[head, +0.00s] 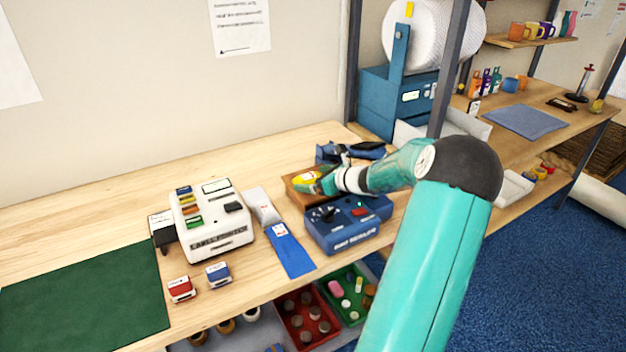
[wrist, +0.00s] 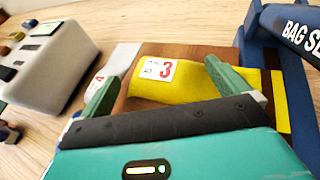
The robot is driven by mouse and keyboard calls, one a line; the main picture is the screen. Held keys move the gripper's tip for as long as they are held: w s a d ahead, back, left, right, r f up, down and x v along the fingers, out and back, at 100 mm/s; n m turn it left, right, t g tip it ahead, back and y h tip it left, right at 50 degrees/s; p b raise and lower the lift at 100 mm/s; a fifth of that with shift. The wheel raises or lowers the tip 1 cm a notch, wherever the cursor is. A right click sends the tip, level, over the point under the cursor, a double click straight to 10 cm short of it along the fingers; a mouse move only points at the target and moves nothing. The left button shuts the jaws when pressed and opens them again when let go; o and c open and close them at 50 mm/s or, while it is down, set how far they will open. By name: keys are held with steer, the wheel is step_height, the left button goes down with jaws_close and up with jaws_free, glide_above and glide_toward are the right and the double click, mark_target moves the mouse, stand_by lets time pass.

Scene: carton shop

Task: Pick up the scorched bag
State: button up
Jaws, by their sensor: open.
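A yellow bag (wrist: 192,85) with a white label bearing a red 3 lies on a brown wooden board (wrist: 190,51) in the wrist view. No scorch mark can be made out on the part that shows. The bag (head: 305,178) also shows in the head view, behind the blue bag sealer. My gripper (wrist: 162,74) is open, its green fingers apart on the left and right of the bag's labelled part. Its body hides the bag's near part. I cannot tell whether the fingers touch the bag. In the head view my gripper (head: 318,182) is over the board.
The bag sealer (head: 348,227) stands close in front of the board. A blue flat bag (head: 289,255), a grey bag (head: 261,206) and a white label printer (head: 213,222) are to the left. A green mat (head: 85,300) lies far left. Red and green bins stand below.

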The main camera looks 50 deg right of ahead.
steer(key=shift+w, duration=0.1)
steer(key=c, duration=1.1)
steer(key=shift+c, duration=0.2)
steer(key=shift+w+r, duration=0.15)
